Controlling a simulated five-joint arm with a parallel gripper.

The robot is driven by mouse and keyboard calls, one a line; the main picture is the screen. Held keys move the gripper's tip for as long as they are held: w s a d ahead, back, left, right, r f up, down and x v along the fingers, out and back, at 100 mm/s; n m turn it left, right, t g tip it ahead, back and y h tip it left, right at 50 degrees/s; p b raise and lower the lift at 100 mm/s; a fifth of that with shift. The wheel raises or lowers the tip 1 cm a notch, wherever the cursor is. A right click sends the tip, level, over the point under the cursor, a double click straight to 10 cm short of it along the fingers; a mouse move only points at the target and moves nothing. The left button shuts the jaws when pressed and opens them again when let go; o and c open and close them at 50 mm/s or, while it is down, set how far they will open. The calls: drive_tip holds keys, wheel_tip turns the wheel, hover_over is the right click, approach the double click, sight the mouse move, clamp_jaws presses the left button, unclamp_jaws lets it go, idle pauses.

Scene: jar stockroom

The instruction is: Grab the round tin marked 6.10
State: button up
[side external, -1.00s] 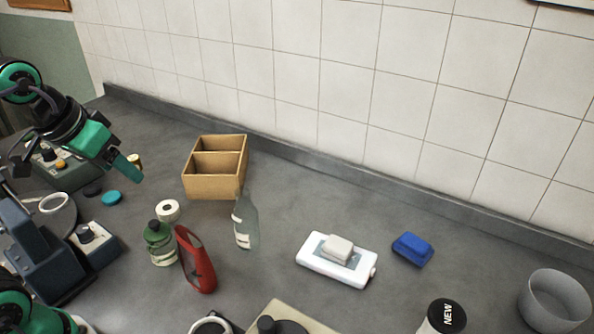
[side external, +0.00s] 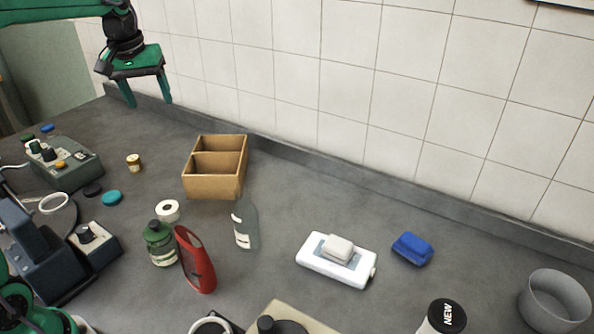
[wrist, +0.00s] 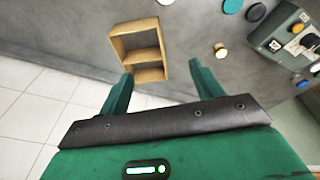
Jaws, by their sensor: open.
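No marking 6.10 is legible in either view, so I cannot tell which object is the tin. Small round candidates are a cream jar with a brown band (side external: 134,163), a teal disc (side external: 112,198) and a black disc (side external: 92,190). In the wrist view the small jar (wrist: 220,51) lies beyond and right of the fingers, with the teal disc (wrist: 232,5) and black disc (wrist: 256,12) at the top. My gripper (side external: 147,102) is open and empty, high above the counter near the tiled wall. Its fingers (wrist: 160,66) point towards the counter.
A two-compartment wooden box (side external: 213,188) stands right of the small jar. A control box with knobs (side external: 65,165) is at left. Counter between jar and wall is clear.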

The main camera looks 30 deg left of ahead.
drive_tip(key=w+a+f+n+g, duration=0.1)
drive_tip(key=w+a+f+n, duration=0.15)
drive_tip(key=w+a, duration=0.35)
drive_tip(key=n+g+h, duration=0.2)
drive_tip(key=n, duration=0.4)
hover_over(132, 157)
drive_tip(key=f, duration=1.9)
drive_tip(key=shift+w+a, duration=0.25)
drive_tip(key=shift+w, duration=0.15)
drive_tip(key=shift+a+f, duration=0.1)
drive_tip(key=shift+f, duration=0.1)
drive_tip(key=shift+f, duration=0.1)
drive_tip(key=shift+s+f, duration=0.15)
drive_tip(key=shift+f, duration=1)
drive_tip(key=shift+d+f, duration=0.1)
drive_tip(key=shift+d, duration=0.1)
